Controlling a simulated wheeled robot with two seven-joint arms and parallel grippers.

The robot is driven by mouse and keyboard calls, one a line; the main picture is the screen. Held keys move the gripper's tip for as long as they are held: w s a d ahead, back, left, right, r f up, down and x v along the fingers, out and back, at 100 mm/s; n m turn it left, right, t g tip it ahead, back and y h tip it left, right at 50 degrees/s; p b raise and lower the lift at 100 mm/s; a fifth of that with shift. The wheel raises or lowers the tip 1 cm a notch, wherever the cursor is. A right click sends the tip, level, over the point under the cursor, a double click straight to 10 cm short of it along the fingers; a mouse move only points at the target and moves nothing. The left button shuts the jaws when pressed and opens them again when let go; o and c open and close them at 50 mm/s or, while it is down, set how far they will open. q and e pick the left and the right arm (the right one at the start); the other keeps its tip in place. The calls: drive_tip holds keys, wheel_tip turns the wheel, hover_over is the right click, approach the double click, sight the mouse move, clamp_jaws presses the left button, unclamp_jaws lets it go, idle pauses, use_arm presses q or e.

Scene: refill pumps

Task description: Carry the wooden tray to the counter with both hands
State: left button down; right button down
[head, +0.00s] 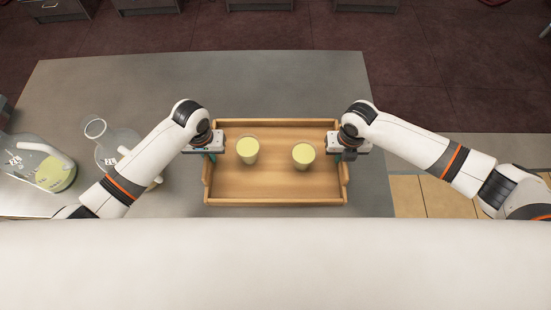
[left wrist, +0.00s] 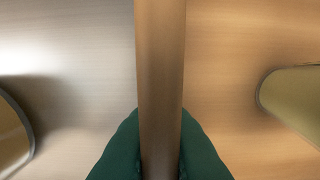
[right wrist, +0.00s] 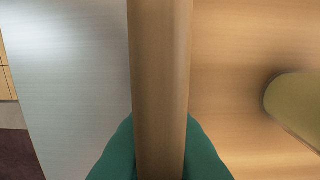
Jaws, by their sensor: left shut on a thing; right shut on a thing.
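The wooden tray (head: 275,185) is on or just above the grey counter; I cannot tell which from this angle. Two cups of yellow-green liquid stand upright in it, a left cup (head: 248,152) and a right cup (head: 303,156). My left gripper (head: 212,150) is shut on the tray's left side wall, which runs between its green fingers in the left wrist view (left wrist: 160,80). My right gripper (head: 343,150) is shut on the tray's right side wall, seen between the fingers in the right wrist view (right wrist: 160,80).
The grey counter (head: 270,85) is clear behind the tray. At the left, a pitcher with yellow-green liquid (head: 55,172) and a clear pitcher (head: 97,130) stand near my left arm. The counter's right edge lies just beyond the tray, with tiled floor past it.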

use_arm(q)
drive_tip(key=shift+r, duration=0.15)
use_arm(e)
drive_tip(key=shift+r, duration=0.15)
